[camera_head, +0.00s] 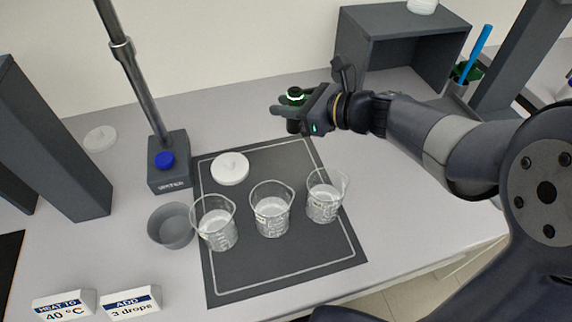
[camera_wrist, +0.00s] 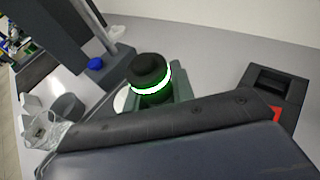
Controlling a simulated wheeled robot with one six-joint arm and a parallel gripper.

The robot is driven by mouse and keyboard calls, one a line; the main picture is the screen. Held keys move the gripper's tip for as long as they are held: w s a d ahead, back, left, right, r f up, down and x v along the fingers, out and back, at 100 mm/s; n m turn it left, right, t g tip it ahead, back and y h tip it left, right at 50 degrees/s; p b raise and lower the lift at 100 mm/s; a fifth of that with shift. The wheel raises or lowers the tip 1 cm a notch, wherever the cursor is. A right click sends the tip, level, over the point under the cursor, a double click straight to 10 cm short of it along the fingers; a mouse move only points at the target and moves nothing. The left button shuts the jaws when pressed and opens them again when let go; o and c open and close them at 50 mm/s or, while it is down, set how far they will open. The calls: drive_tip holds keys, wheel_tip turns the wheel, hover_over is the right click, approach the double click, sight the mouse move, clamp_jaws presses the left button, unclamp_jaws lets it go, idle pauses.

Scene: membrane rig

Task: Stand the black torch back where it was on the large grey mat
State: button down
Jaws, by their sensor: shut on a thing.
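The black torch (camera_head: 294,97) has a glowing white-green ring near its top. My gripper (camera_head: 292,112) is shut on it and holds it roughly upright over the far right corner of the large grey mat (camera_head: 281,276). The torch also shows in the wrist view (camera_wrist: 150,72), between the jaws, its lower part hidden by the gripper. I cannot tell whether its base touches the mat or hangs above it. The mat has a pale border line and lies flat on the bench.
Three glass beakers (camera_head: 217,229), (camera_head: 271,214), (camera_head: 325,201) stand on the mat. A white lid (camera_head: 230,168) lies on its far left part. A grey bowl (camera_head: 171,227) and the water stand (camera_head: 167,176) are left of it. A grey open shelf (camera_head: 399,49) stands behind right.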

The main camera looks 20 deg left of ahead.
wheel_tip(320, 180, down, 8)
drive_tip(key=shift+f+b, duration=0.2)
drive_tip(key=shift+b, duration=0.25)
drive_tip(key=shift+f, duration=0.1)
drive_tip(key=shift+f+b, duration=0.15)
drive_tip(key=shift+b, duration=0.15)
drive_tip(key=c, duration=1.2)
unclamp_jaws()
drive_tip(key=shift+r+p, duration=0.25)
drive_tip(key=shift+p, duration=0.05)
drive_tip(key=v, duration=1.2)
drive_tip(key=shift+s, duration=0.1)
